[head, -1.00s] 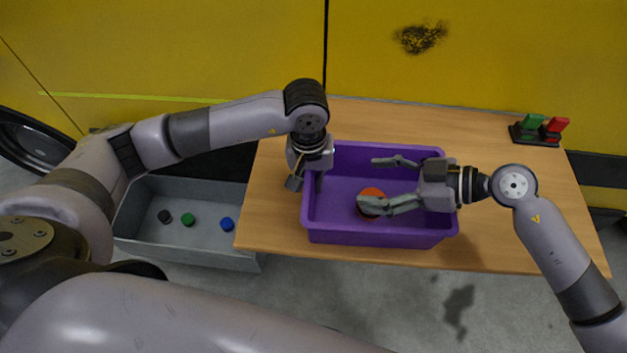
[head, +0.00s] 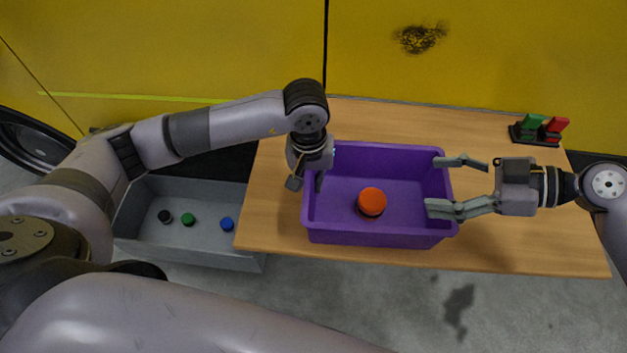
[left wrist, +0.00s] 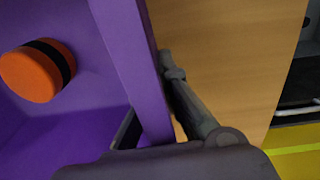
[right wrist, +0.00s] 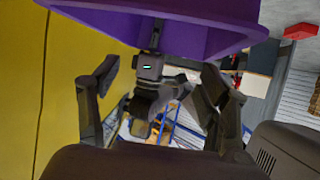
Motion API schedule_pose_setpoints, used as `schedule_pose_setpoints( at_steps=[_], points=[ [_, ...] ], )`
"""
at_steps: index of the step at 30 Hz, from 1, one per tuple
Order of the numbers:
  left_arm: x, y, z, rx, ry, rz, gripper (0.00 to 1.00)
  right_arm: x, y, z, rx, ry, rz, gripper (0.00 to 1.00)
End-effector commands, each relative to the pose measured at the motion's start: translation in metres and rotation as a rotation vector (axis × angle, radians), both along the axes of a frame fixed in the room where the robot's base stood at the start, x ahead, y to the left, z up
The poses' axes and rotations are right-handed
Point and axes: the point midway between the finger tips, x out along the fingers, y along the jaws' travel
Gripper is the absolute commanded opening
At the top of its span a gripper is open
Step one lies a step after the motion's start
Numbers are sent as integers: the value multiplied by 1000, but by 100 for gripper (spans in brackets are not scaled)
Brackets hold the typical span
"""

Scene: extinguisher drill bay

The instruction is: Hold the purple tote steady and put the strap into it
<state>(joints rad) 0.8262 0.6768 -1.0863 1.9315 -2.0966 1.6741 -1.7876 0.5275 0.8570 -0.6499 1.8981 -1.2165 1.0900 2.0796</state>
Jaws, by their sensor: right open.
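The purple tote (head: 380,239) stands on the wooden table. The strap, an orange roll with a black band (head: 372,200), lies inside on the tote floor; it also shows in the left wrist view (left wrist: 38,70). My left gripper (head: 306,184) is at the tote's left wall, pointing down. In the left wrist view its fingers are on both sides of the purple wall (left wrist: 133,60), gripping it. My right gripper (head: 447,186) is open and empty, its fingertips over the tote's right edge. In the right wrist view the purple tote (right wrist: 180,12) shows at the top, with no strap between the fingers.
A grey bin (head: 190,257) with black, green and blue knobs stands left of the table, lower down. A small black holder with green and red pieces (head: 535,135) is at the table's back right. A yellow vehicle side (head: 200,50) rises behind. The table (head: 520,245) is clear at right.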

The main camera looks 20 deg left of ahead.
Motion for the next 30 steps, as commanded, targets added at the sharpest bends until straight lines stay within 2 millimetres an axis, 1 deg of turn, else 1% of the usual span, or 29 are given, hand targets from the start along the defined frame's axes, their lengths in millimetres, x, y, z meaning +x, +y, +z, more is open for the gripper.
schedule_pose_setpoints(
  at_steps=[9, 10, 21, 30],
  points=[
    [0, 0, 1, -1, -1, 0, 0, 0, -3, 2, 1, 0, 1, 70],
    [0, 0, 1, -1, -1, 0, 4, 0, -3, 2, 1, 0, 1, 70],
    [0, 0, 0, -1, 0, 0, 28, 0, -3, 2, 1, -1, 0, 70],
    [0, 0, 2, -1, -1, 0, 28, 0, -3, 2, 1, -1, 0, 70]
  ],
)
